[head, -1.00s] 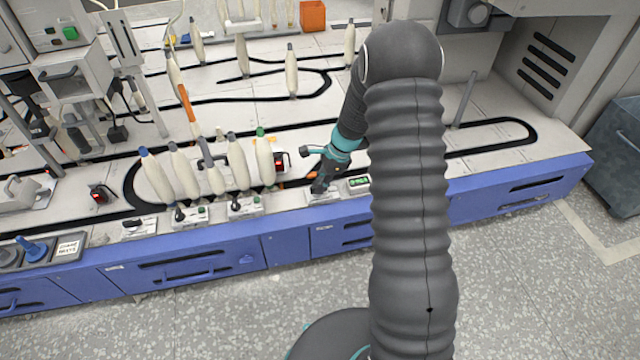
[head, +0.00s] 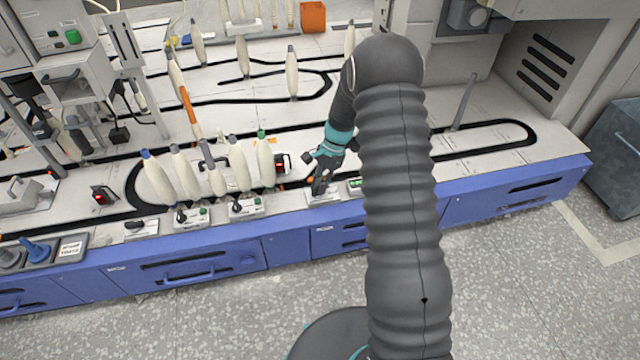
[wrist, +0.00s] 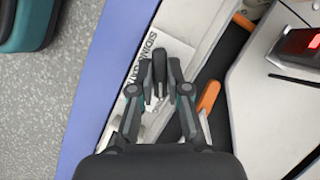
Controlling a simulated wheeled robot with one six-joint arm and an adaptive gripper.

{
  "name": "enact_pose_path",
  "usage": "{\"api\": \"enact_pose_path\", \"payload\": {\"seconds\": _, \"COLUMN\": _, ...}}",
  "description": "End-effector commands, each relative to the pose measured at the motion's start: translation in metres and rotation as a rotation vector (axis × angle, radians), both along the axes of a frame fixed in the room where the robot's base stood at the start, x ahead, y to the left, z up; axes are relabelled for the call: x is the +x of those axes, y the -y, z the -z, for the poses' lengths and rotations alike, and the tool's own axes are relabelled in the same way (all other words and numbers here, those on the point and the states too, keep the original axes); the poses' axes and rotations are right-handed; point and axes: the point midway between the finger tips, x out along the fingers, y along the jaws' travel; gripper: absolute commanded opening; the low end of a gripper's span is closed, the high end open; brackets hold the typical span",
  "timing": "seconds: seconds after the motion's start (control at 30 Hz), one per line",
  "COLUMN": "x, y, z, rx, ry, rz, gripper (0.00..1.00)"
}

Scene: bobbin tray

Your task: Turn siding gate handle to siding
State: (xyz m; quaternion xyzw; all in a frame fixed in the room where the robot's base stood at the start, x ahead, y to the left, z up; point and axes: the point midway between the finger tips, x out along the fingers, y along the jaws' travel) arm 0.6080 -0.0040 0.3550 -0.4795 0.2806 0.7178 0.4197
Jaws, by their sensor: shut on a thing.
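In the wrist view the black siding gate handle (wrist: 159,63) stands on a pale plate lettered "SIDING GATE" (wrist: 128,72), partly covered by my fingers. My gripper (wrist: 160,92) is shut on the handle, one finger on each side. In the head view my gripper (head: 320,186) is low over the pale plate (head: 324,199) at the table's front edge, and the handle is mostly hidden there. The handle's exact setting cannot be read.
A row of bobbins (head: 213,178) stands left of my gripper. A device with a red display (head: 283,163) is close behind it. Other small lever plates (head: 247,207) line the front edge above the blue drawers (head: 200,267). The track right of my arm is clear.

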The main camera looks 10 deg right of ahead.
Motion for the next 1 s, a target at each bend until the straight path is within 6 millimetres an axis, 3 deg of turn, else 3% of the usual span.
{"api": "enact_pose_path", "payload": {"seconds": 0.5, "x": 0.0031, "y": -0.0031, "z": 0.0003, "rx": 0.000, "ry": 0.000, "rz": -0.415, "gripper": 0.00}}
{"api": "enact_pose_path", "payload": {"seconds": 1.0, "x": 0.0034, "y": -0.0033, "z": 0.0001, "rx": -0.001, "ry": 0.001, "rz": -0.550, "gripper": 0.00}}
